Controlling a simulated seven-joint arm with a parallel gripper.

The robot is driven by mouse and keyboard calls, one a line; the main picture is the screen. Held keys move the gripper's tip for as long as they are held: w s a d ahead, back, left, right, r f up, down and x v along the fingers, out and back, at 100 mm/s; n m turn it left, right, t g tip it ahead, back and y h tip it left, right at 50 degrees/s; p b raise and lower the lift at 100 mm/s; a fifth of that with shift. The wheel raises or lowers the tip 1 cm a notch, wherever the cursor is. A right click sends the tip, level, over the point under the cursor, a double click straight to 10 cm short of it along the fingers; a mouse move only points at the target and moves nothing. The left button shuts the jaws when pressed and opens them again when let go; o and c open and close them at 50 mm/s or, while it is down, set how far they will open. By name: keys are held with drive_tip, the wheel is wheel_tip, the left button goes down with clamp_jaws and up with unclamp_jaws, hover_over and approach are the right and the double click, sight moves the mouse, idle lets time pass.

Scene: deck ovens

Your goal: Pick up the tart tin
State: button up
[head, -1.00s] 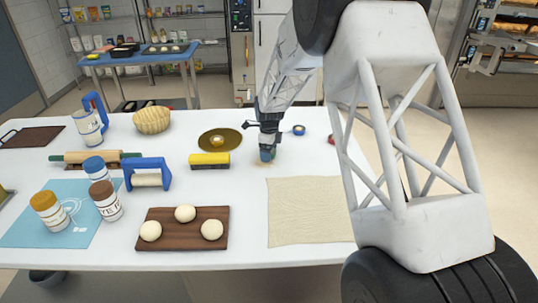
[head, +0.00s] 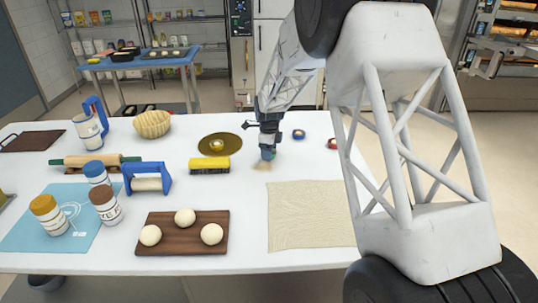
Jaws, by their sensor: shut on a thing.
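My gripper (head: 268,152) points down low over the white table, right of the gold disc. It is shut on a small teal-blue thing with pale bristle-like ends (head: 262,165), which looks like a brush. The fingers hide most of it. I cannot tell for sure which thing is the tart tin.
A yellow block-like brush (head: 210,165) lies left of my gripper. A pale cloth (head: 308,215) lies in front. A brown board (head: 182,246) holds several dough balls. A wicker basket (head: 152,124), jars and a rolling pin (head: 95,161) stand or lie further left.

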drive_tip(key=shift+r, duration=0.75)
drive_tip(key=shift+s+r, duration=0.2)
drive_tip(key=shift+s, duration=0.05)
drive_tip(key=s, duration=0.5)
drive_tip(key=s+d+r, duration=0.1)
drive_tip(key=s, duration=0.4)
drive_tip(key=s+d, duration=0.1)
drive_tip(key=s, duration=0.4)
drive_tip(key=shift+s+d+r, duration=0.15)
drive_tip(key=shift+d, duration=0.05)
drive_tip(key=w+a+r+n, duration=0.2)
drive_tip(key=w+a, duration=0.4)
drive_tip(key=w, duration=0.3)
drive_tip(key=w+a+r+n, duration=0.2)
drive_tip(key=w+a, duration=0.4)
drive_tip(key=w, duration=0.4)
drive_tip(key=w+a+r+n, duration=0.2)
drive_tip(key=w+a+n, duration=0.2)
drive_tip(key=w, duration=0.6)
drive_tip(key=a, duration=0.2)
drive_tip(key=shift+a, duration=0.4)
drive_tip(key=shift+f, duration=0.1)
